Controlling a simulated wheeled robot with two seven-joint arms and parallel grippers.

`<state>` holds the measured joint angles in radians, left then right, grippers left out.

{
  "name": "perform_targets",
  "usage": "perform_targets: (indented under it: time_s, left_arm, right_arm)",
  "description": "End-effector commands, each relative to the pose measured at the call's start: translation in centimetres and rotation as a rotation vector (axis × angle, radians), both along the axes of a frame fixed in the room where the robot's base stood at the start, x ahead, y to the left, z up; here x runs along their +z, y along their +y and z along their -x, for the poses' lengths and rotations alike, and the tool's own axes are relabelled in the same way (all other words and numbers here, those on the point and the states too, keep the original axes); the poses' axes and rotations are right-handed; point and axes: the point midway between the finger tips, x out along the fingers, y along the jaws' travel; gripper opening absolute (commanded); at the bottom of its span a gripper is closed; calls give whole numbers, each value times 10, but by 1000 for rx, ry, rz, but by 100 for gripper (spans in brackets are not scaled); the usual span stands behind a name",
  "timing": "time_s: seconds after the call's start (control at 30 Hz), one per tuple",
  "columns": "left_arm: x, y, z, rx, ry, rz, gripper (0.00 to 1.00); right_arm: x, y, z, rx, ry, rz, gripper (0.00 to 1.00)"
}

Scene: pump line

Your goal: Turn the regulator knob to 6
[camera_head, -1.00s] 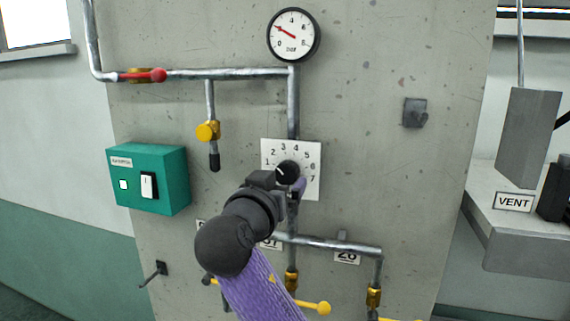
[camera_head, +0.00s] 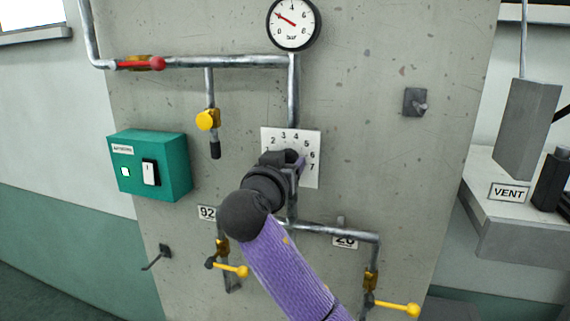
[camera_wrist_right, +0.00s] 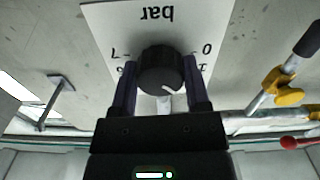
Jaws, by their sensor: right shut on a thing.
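The black regulator knob (camera_wrist_right: 160,70) sits on a white dial plate (camera_head: 308,143) numbered up to 7 and marked "bar". My right gripper (camera_wrist_right: 160,80) is shut on the knob, one finger on each side of it. In the head view my right gripper (camera_head: 291,160) comes from below and hides most of the knob and some numbers. The wrist view is upside down. The knob's white mark points down and slightly right there, roughly toward the 2 to 3 side, partly hidden. The round gauge (camera_head: 293,23) above has a red needle near 2. My left gripper is not in view.
Pipes run around the plate, with a red-handled valve (camera_head: 142,63), a yellow valve (camera_head: 207,120) and lower yellow levers (camera_head: 398,309). A green switch box (camera_head: 150,165) is at left. A wall hook (camera_head: 415,102) and a "VENT" ledge (camera_head: 520,229) are at right.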

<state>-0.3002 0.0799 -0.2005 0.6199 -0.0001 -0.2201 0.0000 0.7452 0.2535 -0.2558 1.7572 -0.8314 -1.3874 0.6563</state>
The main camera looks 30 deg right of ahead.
Motion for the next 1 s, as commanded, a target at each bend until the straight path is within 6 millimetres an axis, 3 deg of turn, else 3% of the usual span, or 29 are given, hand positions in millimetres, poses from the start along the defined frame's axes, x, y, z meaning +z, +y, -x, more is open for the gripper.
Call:
perform_targets:
  time_s: [0.27,1.0]
  left_arm:
    - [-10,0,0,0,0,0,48]
    - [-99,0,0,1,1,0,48]
  right_arm:
    - [-2,1,0,2,-36,-29,1]
    - [-3,1,0,3,-512,-435,1]
